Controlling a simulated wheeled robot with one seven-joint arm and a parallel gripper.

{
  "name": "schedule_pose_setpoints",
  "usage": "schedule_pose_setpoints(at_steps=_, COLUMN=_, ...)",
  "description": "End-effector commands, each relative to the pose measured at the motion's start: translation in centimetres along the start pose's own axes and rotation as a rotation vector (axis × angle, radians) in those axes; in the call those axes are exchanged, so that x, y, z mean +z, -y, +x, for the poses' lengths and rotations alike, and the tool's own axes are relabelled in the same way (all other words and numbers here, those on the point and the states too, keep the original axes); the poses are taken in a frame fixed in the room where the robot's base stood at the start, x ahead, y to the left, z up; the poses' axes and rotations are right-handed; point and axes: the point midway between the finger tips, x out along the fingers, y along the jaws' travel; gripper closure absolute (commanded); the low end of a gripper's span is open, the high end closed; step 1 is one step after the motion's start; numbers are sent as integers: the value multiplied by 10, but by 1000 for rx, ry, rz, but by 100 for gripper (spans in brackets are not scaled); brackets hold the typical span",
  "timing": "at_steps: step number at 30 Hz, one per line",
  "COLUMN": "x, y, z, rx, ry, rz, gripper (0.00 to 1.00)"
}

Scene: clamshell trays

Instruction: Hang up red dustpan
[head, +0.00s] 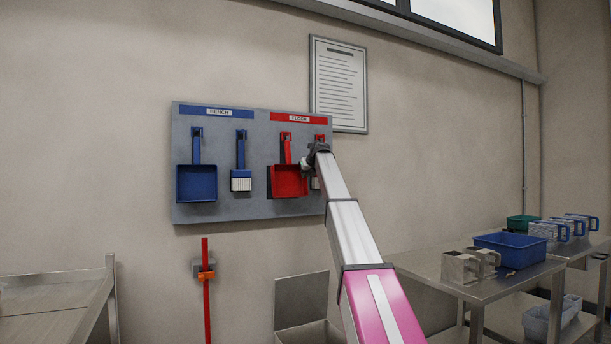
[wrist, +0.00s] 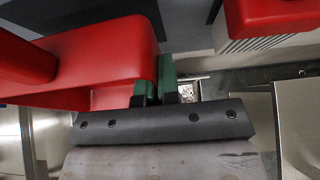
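The red dustpan (head: 289,183) is upright against the grey board, under the red FLOOR label, with its handle up at a hook. Whether the hook bears it cannot be told. In the wrist view the dustpan (wrist: 95,50) fills the upper left. My gripper (head: 309,162) is at the pan's upper right edge. Its green fingertips (wrist: 156,88) sit close together on either side of the pan's side wall, and the left one is partly hidden by the pan.
The grey board (head: 262,205) also holds a blue dustpan (head: 197,184) and a blue brush (head: 241,181). A red brush (wrist: 265,15) hangs just right of my gripper, mostly hidden in the head view. Steel tables (head: 520,277) with a blue tub (head: 511,250) stand at the right.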

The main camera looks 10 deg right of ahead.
Motion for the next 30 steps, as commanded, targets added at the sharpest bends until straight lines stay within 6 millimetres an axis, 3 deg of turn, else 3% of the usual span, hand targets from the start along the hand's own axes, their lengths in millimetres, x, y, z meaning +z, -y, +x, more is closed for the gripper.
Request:
schedule_pose_setpoints(at_steps=4, x=0, y=0, z=0, rx=0, ry=1, rz=0, gripper=100)
schedule_pose_setpoints(at_steps=6, x=0, y=0, z=0, rx=0, ry=1, rz=0, gripper=74)
schedule_pose_setpoints(at_steps=7, x=0, y=0, z=0, rx=0, ry=1, rz=0, gripper=67)
schedule_pose_setpoints(at_steps=20, x=0, y=0, z=-6, rx=0, ry=0, rz=0, gripper=67)
schedule_pose_setpoints(at_steps=26, x=-2, y=0, z=-30, rx=-1, ry=0, rz=0, gripper=67)
schedule_pose_setpoints(at_steps=30, x=-1, y=0, z=-56, rx=-1, ry=1, rz=0, gripper=67)
